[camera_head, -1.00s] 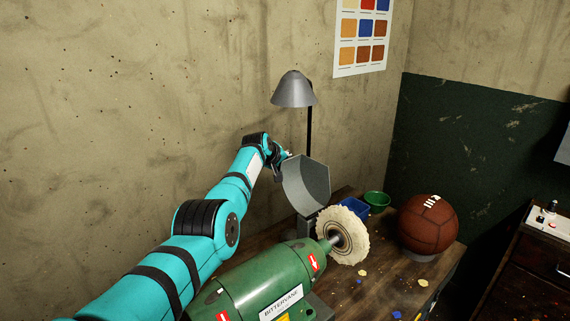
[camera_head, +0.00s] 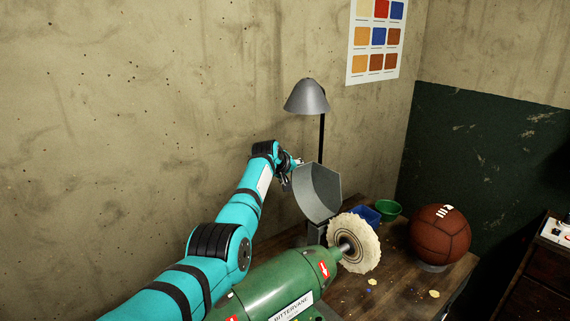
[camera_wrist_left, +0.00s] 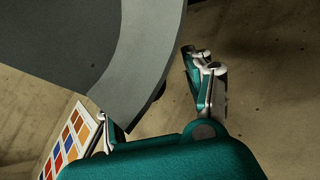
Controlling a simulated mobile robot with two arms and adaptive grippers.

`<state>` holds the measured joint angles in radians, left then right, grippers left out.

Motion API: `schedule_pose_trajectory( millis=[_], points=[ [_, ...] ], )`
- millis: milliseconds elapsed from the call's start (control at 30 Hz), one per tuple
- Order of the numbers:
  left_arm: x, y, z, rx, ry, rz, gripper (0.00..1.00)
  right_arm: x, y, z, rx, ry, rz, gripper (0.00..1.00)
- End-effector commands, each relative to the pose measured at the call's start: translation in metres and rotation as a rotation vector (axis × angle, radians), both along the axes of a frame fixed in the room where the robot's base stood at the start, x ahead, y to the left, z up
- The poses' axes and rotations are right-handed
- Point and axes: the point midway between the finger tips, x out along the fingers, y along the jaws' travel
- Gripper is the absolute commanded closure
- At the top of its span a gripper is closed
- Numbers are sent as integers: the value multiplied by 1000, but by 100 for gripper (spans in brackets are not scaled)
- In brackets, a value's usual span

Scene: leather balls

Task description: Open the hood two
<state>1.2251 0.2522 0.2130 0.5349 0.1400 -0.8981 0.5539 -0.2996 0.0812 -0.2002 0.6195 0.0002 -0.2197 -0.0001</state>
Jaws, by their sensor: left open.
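The hood (camera_head: 318,191) is a grey, curved metal shield. It stands raised above and behind the white buffing wheel (camera_head: 362,245) of a green polishing machine (camera_head: 275,285). My left gripper (camera_head: 290,167) is at the hood's upper left edge, with its jaws open. In the left wrist view the hood (camera_wrist_left: 145,60) fills the upper left, very close to the camera. There the fingers of my left gripper (camera_wrist_left: 155,95) are spread, and the hood hides part of the left finger. I cannot tell whether the fingers touch the hood. My right gripper is not in view.
A grey lamp (camera_head: 307,97) stands behind the hood. A blue bin (camera_head: 366,213), a green bowl (camera_head: 389,208) and a brown leather ball (camera_head: 440,234) are to the right on the wooden bench (camera_head: 400,290). The concrete wall (camera_head: 130,120) is close behind my left arm.

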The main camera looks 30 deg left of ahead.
Motion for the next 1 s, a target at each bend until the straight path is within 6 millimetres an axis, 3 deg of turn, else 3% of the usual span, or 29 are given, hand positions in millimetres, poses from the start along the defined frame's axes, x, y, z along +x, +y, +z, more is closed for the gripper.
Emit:
schedule_pose_trajectory(
  millis=[600, 1000],
  points=[
    [-63, -5, 61, 3, -23, 5, 49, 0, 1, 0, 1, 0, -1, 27],
    [-77, -6, 72, 1, -24, 6, 49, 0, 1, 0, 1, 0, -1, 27]
  ],
)
